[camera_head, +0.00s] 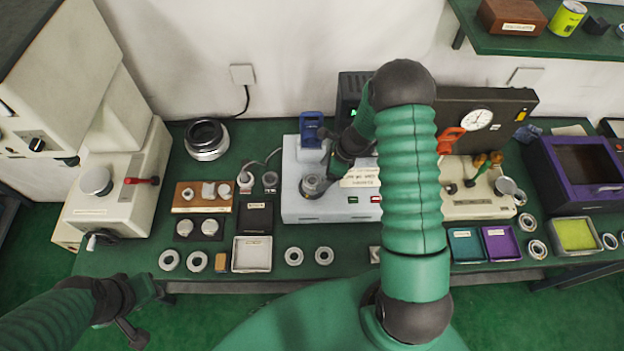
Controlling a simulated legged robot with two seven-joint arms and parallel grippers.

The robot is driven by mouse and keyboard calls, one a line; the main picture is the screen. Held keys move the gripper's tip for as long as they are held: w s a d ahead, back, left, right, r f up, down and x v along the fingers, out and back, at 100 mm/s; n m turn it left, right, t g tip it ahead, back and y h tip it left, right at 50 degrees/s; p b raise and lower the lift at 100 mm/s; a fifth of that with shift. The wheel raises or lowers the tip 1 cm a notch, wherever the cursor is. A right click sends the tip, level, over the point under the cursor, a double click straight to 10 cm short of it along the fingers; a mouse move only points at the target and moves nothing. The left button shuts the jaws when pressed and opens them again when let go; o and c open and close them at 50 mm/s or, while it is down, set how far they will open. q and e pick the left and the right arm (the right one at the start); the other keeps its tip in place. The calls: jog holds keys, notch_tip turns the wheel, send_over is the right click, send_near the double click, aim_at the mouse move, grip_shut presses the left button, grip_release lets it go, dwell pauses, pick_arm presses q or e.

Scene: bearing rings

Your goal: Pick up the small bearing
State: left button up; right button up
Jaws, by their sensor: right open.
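Several bearing rings lie along the front of the green bench: two at left (169,260) (197,261), two in the middle (294,256) (324,255), and more at right (527,222) (537,249). A much larger ring (206,139) stands at the back left. I cannot tell which one the task calls the small bearing. My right gripper (322,178) is open over the pale machine, close to its round grey fitting (312,187); the contact is too small to tell. My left gripper (138,322) is low at the left, off the bench front, its jaws unclear.
The pale machine (305,207) and a blue clamp-like part (311,128) stand mid-bench. Trays (252,255) (502,244) lie in front. A cream press (120,195) is at left, a purple box (575,174) at right. My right arm hides the bench centre-right.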

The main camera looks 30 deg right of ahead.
aim_at(315, 179)
jog(key=x, duration=0.1)
jog(key=p+x, duration=0.1)
jog(key=x, duration=0.1)
jog(key=p+x, duration=0.1)
jog(key=shift+w+a+f, duration=0.2)
jog(key=shift+w+a, duration=0.05)
jog(key=shift+w, duration=0.15)
jog(key=shift+d+f, duration=0.1)
jog(key=shift+f, duration=0.05)
jog(key=shift+d, duration=0.15)
jog(key=shift+c, duration=0.8)
jog(key=c, duration=1.6)
